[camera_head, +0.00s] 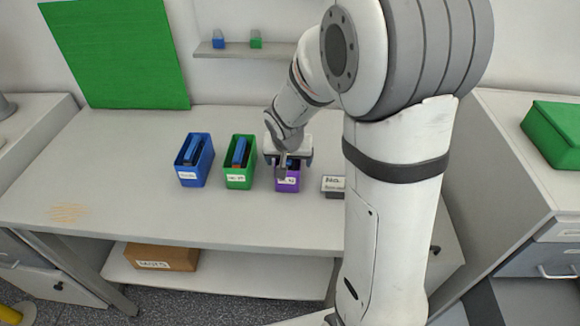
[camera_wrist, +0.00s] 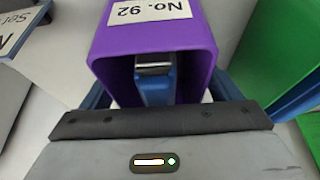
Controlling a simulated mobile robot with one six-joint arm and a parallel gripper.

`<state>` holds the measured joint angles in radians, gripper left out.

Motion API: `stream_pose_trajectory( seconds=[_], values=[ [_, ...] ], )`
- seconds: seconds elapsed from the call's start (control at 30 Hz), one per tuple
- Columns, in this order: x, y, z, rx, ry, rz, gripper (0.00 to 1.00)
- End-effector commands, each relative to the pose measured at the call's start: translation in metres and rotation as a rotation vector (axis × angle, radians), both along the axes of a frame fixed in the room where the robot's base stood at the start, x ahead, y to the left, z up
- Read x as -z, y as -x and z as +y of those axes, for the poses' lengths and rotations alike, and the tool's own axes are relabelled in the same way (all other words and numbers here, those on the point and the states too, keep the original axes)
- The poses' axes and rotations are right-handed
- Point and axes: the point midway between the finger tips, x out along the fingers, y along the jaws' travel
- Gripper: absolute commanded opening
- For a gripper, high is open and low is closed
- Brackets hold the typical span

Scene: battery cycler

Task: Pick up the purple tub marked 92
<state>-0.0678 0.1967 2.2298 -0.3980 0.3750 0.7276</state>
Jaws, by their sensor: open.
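The purple tub (camera_head: 289,184) stands on the white bench, third in a row of tubs, with a white label on its front. In the wrist view the purple tub (camera_wrist: 112,62) fills the upper middle and its label reads "No. 92". A blue item with a metallic end (camera_wrist: 155,88) is inside it. My gripper (camera_head: 289,165) is over the tub, pointing down. In the wrist view my gripper (camera_wrist: 157,95) is open, with a blue finger showing at each side of the tub. Whether the fingers touch its walls I cannot tell.
A green tub (camera_head: 239,177) stands close to the left of the purple one, and a blue tub (camera_head: 187,178) stands further left. A small labelled block (camera_head: 333,187) is to the right. A shelf (camera_head: 240,51) is on the wall behind. The bench front is clear.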

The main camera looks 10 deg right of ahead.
Motion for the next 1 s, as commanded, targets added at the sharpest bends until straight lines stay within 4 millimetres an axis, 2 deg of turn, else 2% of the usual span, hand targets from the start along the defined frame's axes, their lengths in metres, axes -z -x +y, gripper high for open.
stream_pose_trajectory(
  seconds=[0.5,1.0],
  values=[
    [0.0015,0.0,-0.0005,0.0,0.0,0.0,0.83],
    [0.0016,0.0,-0.0009,0.001,0.001,0.0,0.42]
  ],
)
